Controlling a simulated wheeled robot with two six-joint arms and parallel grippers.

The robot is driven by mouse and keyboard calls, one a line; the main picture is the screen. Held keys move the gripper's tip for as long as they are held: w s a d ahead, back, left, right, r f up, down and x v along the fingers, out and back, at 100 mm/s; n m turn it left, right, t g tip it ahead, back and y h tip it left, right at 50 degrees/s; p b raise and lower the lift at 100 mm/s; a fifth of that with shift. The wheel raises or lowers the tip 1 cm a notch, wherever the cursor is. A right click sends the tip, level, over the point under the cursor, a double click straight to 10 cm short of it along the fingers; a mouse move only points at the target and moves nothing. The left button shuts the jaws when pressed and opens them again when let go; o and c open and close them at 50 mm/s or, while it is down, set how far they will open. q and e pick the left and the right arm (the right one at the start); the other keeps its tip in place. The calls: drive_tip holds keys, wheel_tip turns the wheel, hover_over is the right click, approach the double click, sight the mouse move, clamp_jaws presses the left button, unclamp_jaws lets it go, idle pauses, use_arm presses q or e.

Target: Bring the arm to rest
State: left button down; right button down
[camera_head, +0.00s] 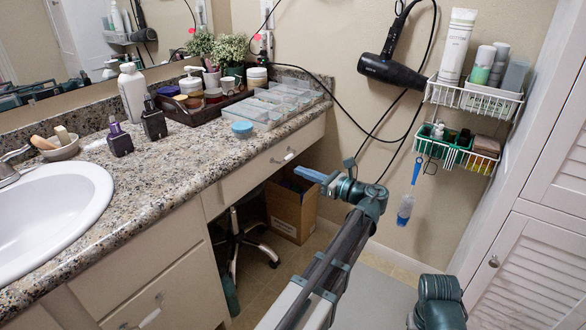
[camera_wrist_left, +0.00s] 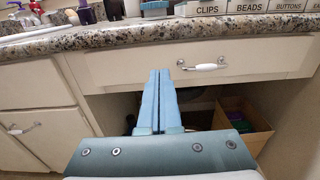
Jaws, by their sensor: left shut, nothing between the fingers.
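My left gripper (camera_head: 302,174) is in front of the counter, near the drawer front below the countertop. Its blue fingers are together with nothing between them. In the left wrist view the gripper (camera_wrist_left: 159,74) points at the drawer (camera_wrist_left: 120,68), with its fingertips left of the white handle (camera_wrist_left: 205,67). I cannot tell how far the tips are from the drawer. My left arm (camera_head: 325,270) reaches up from the bottom of the head view. A teal part of my body shows at the bottom right; my right gripper is not in view.
The granite counter (camera_head: 190,150) holds a sink (camera_head: 50,215), bottles, a tray (camera_head: 205,112) and clear boxes (camera_head: 285,100). A cardboard box (camera_head: 291,212) and chair base (camera_head: 238,245) are underneath. Wire baskets (camera_head: 455,155) and a hair dryer (camera_head: 390,70) hang on the wall.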

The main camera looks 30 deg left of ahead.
use_arm(q)
drive_tip(key=shift+d, duration=0.5)
drive_tip(key=shift+s, duration=0.1)
drive_tip(key=s+d+f+n+h+p, duration=0.2)
drive_tip(key=s+d+f+n+h, duration=0.9)
drive_tip(key=d+f, duration=0.5)
drive_tip(key=s+d+f+n+g+h, duration=0.1)
drive_tip(key=s+d+f+n+h, duration=0.15)
drive_tip(key=s+d, duration=0.4)
drive_tip(key=s+d+f+n+g+h, duration=0.1)
drive_tip(key=s+d+n+h, duration=0.15)
drive_tip(key=s+d, duration=0.4)
wheel_tip(320, 180, up, 38)
drive_tip(key=w+d+p, duration=0.1)
drive_tip(key=w+p, duration=0.1)
drive_tip(key=p, duration=3.6)
drive_tip(key=shift+d+m+h, duration=0.2)
drive_tip(key=shift+m+h, duration=0.2)
